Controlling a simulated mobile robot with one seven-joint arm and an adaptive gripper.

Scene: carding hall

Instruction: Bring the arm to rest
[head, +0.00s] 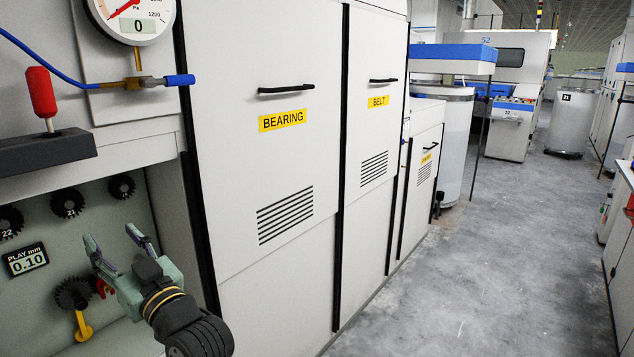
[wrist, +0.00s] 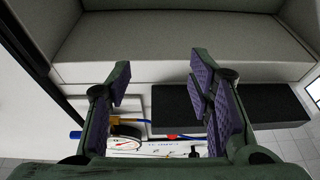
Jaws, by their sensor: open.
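My gripper (head: 115,243) is in the lower left of the head view, in front of an open gear recess (head: 110,215). Its two fingers are spread apart with nothing between them. In the wrist view my gripper (wrist: 160,85) also shows open, with purple pads facing an empty gap. My arm comes up from the bottom edge behind the gripper.
A red-handled lever (head: 41,92) and a pressure gauge (head: 132,18) are above. BEARING (head: 245,200) and BELT (head: 365,220) doors are shut. The grey floor (head: 470,270) is clear.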

